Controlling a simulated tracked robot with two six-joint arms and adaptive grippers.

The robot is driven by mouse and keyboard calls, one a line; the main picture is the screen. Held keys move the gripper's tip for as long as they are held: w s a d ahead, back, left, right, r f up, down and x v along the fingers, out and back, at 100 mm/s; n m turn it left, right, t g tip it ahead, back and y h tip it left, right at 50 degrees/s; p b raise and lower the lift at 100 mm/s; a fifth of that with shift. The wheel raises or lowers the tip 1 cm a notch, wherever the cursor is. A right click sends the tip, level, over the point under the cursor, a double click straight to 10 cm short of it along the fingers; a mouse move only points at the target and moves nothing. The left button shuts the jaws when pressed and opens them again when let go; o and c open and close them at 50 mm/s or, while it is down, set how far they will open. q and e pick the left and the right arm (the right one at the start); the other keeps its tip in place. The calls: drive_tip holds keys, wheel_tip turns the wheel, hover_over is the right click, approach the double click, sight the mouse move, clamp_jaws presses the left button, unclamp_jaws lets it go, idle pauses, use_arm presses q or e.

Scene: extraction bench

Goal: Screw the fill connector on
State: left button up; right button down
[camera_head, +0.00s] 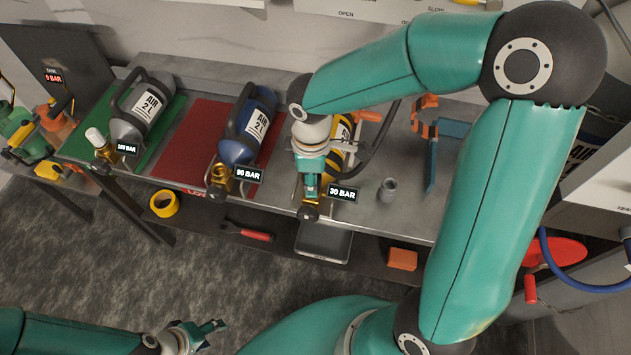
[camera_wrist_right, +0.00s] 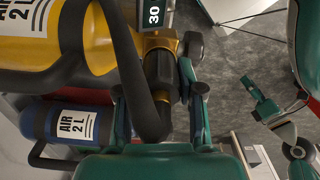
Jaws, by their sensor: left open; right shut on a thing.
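The yellow air cylinder (camera_head: 342,132) lies on the bench with its brass valve towards the front edge and a 30 BAR label beside it. In the right wrist view the yellow cylinder (camera_wrist_right: 75,45) fills the upper left. My right gripper (camera_head: 311,190) is at this valve. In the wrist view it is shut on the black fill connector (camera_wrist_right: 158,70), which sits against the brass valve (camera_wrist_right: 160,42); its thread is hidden. A black hose (camera_wrist_right: 148,115) runs from the connector. My left gripper (camera_head: 208,332) is open and empty, low in front of the bench.
A blue cylinder (camera_head: 245,130) marked 90 BAR lies on the red mat (camera_head: 190,140), and a grey cylinder (camera_head: 140,110) on the green mat (camera_head: 85,140). A small metal fitting (camera_head: 388,188) stands right of the yellow cylinder. Yellow tape (camera_head: 164,203) lies on the lower shelf.

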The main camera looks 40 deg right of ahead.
drive_tip(key=m+b, duration=0.2)
drive_tip(key=m, duration=0.3)
drive_tip(key=shift+f, duration=0.2)
drive_tip(key=m+b, duration=0.2)
drive_tip(key=m, duration=0.4)
drive_tip(key=m+b, duration=0.2)
drive_tip(key=m, duration=0.4)
drive_tip(key=m+b, duration=0.1)
drive_tip(key=m, duration=0.3)
drive_tip(key=shift+m, duration=0.4)
drive_tip(key=shift+r+m+b, duration=0.15)
drive_tip(key=shift+m+b, duration=0.2)
drive_tip(key=shift+m, duration=0.65)
drive_tip(key=c, duration=0.7)
unclamp_jaws()
